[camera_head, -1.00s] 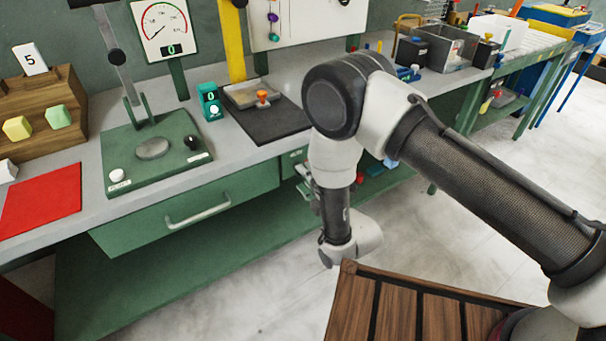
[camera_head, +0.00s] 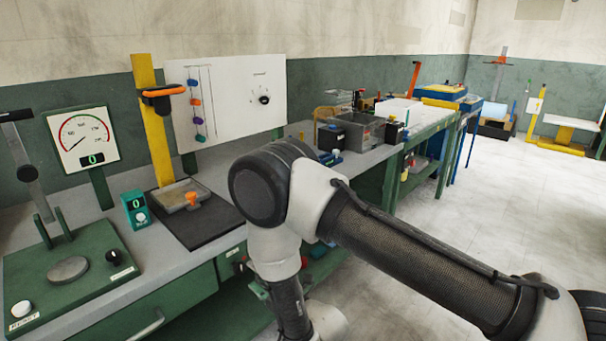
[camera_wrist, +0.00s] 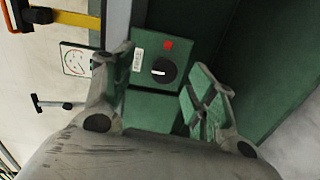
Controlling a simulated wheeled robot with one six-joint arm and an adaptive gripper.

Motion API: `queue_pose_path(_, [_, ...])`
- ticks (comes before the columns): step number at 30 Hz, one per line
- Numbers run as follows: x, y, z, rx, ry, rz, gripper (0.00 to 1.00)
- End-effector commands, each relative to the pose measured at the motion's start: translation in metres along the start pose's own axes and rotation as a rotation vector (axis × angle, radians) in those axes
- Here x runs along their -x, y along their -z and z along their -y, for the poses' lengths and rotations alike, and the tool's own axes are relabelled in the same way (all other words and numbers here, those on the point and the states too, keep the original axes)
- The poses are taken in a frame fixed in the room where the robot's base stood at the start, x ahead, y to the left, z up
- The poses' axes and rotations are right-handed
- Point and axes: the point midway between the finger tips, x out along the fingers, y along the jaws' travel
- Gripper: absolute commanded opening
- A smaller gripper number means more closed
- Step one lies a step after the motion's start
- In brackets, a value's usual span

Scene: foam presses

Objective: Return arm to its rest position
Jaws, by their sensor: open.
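My arm (camera_head: 400,245) crosses the lower right of the head view, with its bent joint in front of the bench and its lower part pointing down before the bench front. Beyond the fingers is a green panel with a black knob (camera_wrist: 164,71) and a red button (camera_wrist: 168,44). I see no contact with it.
The bench holds a green press base (camera_head: 100,262), a dial gauge (camera_head: 83,138), a teal counter (camera_head: 136,210) and a dark mat (camera_head: 222,232) with a tray. A yellow post (camera_head: 152,120) and a white board (camera_head: 230,95) stand behind. Open floor (camera_head: 500,185) lies to the right.

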Motion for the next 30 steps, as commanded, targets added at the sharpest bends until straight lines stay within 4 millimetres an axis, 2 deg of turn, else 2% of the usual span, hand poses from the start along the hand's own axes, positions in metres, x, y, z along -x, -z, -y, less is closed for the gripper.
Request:
queue_pose_path(1, [-0.010,-0.015,-0.020,-0.048,0.013,0.031,0.57])
queue_pose_path(3, [-0.021,-0.041,-0.046,-0.139,0.060,0.082,0.57])
queue_pose_path(7, [-0.027,-0.097,-0.100,-0.335,0.151,0.191,0.57])
queue_pose_path(11, [-0.009,-0.150,-0.152,-0.530,0.227,0.306,0.57])
queue_pose_path(14, [0.020,-0.188,-0.191,-0.678,0.274,0.402,0.57])
queue_pose_path(17, [0.061,-0.219,-0.227,-0.823,0.312,0.502,0.57])
queue_pose_path(20, [0.113,-0.243,-0.259,-0.964,0.341,0.610,0.57])
queue_pose_path(22, [0.154,-0.255,-0.278,-1.062,0.356,0.691,0.57])
queue_pose_path(26, [0.238,-0.265,-0.308,-1.239,0.366,0.850,0.57])
queue_pose_path(30, [0.336,-0.257,-0.328,-1.423,0.352,1.040,0.57])
